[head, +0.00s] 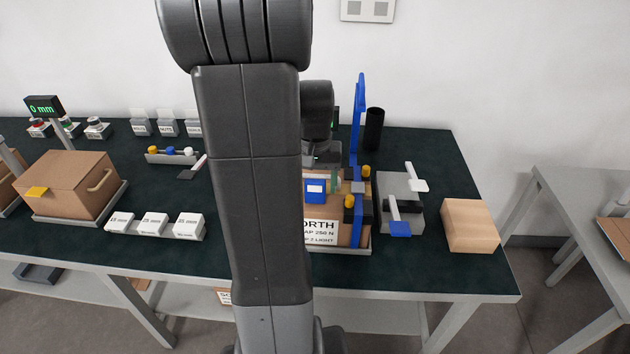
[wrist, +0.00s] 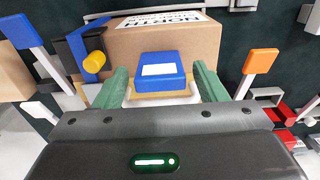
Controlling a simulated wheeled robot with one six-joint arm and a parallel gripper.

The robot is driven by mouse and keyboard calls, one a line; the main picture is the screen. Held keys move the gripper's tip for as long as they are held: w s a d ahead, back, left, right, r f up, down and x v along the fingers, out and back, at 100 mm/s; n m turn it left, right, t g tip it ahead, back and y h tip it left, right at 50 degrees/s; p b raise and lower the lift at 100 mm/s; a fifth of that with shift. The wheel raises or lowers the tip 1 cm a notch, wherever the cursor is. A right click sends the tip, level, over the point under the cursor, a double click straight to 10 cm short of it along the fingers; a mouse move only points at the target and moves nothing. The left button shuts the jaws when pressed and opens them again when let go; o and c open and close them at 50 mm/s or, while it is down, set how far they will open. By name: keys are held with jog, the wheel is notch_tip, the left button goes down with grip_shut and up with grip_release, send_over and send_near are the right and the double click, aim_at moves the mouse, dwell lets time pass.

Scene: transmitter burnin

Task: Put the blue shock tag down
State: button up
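The blue shock tag (head: 316,190) is a small blue block with a white label. It shows at the carton's face in the head view and between my green fingers in the wrist view (wrist: 160,72). My gripper (wrist: 160,90) appears shut on the tag's pale base, one finger at each side. In the head view my arm hides most of my gripper. The NORTH carton (head: 352,208) is behind the tag; I cannot tell whether they touch.
A blue clamp frame (head: 358,130) with yellow knobs stands at the carton's right. Beyond it are a grey fixture with a blue paddle (head: 400,229) and a tan block (head: 469,226). A white block row (head: 155,226) lies left. Dark table (head: 440,275) is clear at front right.

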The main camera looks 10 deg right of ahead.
aim_at(315, 181)
notch_tip(315, 181, up, 12)
jog(key=shift+r, duration=0.2)
dwell(0.5)
jog(key=shift+f, duration=0.1)
notch_tip(315, 181, down, 12)
jog(key=shift+r, duration=0.2)
notch_tip(315, 181, up, 3)
jog(key=shift+f, duration=0.1)
jog(key=shift+r, duration=0.3)
jog(key=shift+f, duration=0.15)
